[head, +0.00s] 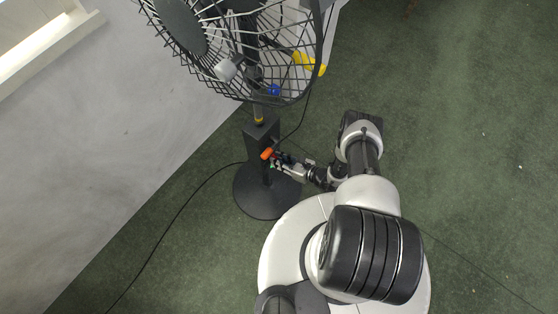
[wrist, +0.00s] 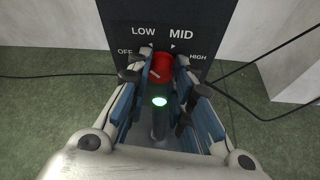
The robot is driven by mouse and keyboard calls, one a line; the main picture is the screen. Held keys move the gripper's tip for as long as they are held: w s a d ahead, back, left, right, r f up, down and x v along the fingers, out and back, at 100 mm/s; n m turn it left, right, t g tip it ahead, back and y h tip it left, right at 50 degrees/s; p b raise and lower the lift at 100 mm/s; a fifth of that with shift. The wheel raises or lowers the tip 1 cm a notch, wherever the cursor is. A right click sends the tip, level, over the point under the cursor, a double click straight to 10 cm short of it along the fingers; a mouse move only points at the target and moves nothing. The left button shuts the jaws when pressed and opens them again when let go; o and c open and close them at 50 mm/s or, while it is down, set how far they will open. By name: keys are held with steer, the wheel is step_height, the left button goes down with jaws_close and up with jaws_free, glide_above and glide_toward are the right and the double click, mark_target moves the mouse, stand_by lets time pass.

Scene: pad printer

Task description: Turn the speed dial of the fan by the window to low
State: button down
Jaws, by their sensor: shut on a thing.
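The fan (head: 240,45) stands by the wall on a black pole with a round base (head: 268,200). Its dark control box (head: 262,135) carries a red speed dial (head: 267,153). In the wrist view the dial (wrist: 161,66) sits below a panel (wrist: 168,14) lettered OFF, LOW, MID and HIGH. A short pale mark shows on the dial, but I cannot tell which setting it points to. My gripper (head: 274,158) reaches the dial from the right in the head view. In the wrist view its fingers (wrist: 161,76) are closed on the dial's two sides.
A black cord (head: 180,210) runs from the fan across the floor to the lower left. A pale wall (head: 90,130) with a window ledge is on the left. Yellow (head: 310,64) and blue (head: 273,90) items show behind the fan cage. Green floor at right is clear.

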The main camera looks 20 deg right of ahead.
steer(key=shift+d+f+m+g+y, duration=0.15)
steer(key=shift+m+g+y, duration=0.15)
steer(key=shift+m+y, duration=0.75)
steer(key=shift+m+h, duration=0.25)
steer(key=shift+m, duration=0.1)
steer(key=c, duration=1.4)
jaws_free()
steer(key=v, duration=1.2)
steer(key=shift+w, duration=0.1)
